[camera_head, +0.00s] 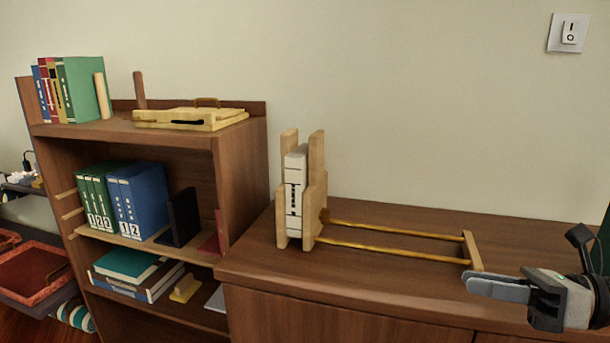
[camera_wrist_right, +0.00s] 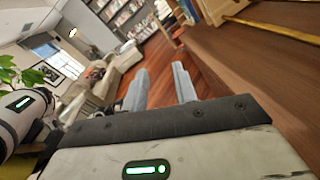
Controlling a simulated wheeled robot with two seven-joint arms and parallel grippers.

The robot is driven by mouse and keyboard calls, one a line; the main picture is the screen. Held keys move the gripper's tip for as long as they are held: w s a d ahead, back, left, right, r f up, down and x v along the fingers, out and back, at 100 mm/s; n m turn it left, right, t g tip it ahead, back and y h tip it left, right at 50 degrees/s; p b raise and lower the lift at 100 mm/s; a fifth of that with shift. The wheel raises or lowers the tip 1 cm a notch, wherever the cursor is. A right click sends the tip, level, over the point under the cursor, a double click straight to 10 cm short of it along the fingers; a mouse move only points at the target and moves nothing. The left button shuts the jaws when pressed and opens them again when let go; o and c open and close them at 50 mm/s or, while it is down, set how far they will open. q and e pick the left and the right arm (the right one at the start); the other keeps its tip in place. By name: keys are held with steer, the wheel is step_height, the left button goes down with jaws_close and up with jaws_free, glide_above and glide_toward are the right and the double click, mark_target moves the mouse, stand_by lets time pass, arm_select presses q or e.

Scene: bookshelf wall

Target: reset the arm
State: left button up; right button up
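My right gripper (camera_head: 480,284) is at the lower right of the head view, just in front of the cabinet's front edge. In the right wrist view (camera_wrist_right: 160,78) its two grey fingers stand apart with nothing between them, so it is open and empty. In the head view one finger lies close to the right end of the wooden book holder's rails; I cannot tell whether they touch. My left gripper shows in neither view. A white part of my own body with green lights is at the left of the right wrist view.
The wooden holder (camera_head: 316,195) with white volumes (camera_head: 294,195) and brass rails stands on the cabinet top (camera_head: 380,275). A bookshelf (camera_head: 240,165) with books, binders and a wooden case (camera_head: 190,118) is at left. A light switch (camera_head: 568,33) is on the wall.

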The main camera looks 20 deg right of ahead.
steer(key=w+a+f+m+t+h+p, duration=0.1)
steer(key=a+f+m+t+h+p, duration=0.25)
steer(key=m, duration=0.95)
steer(key=w+a+f+m+t+h+p, duration=0.1)
steer(key=w+f+m+t+h, duration=0.15)
steer(key=m+t+h, duration=0.65)
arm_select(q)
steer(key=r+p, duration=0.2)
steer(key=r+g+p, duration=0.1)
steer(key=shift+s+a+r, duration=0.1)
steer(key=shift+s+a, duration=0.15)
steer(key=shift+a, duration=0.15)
arm_select(e)
steer(key=s+a+f+m+g+y, duration=0.1)
steer(key=s+a+f+m+g, duration=0.3)
steer(key=a+f+m+g, duration=0.2)
steer(key=s+a+f+m+g+y, duration=0.1)
steer(key=s+a+f+m+g, duration=0.4)
steer(key=a+f+m, duration=0.3)
steer(key=a+m+g, duration=0.1)
steer(key=a+m, duration=0.1)
steer(key=m, duration=0.1)
steer(key=shift+s+a+m+g, duration=0.2)
steer(key=shift+s+m+g, duration=0.05)
steer(key=shift+m+g, duration=0.15)
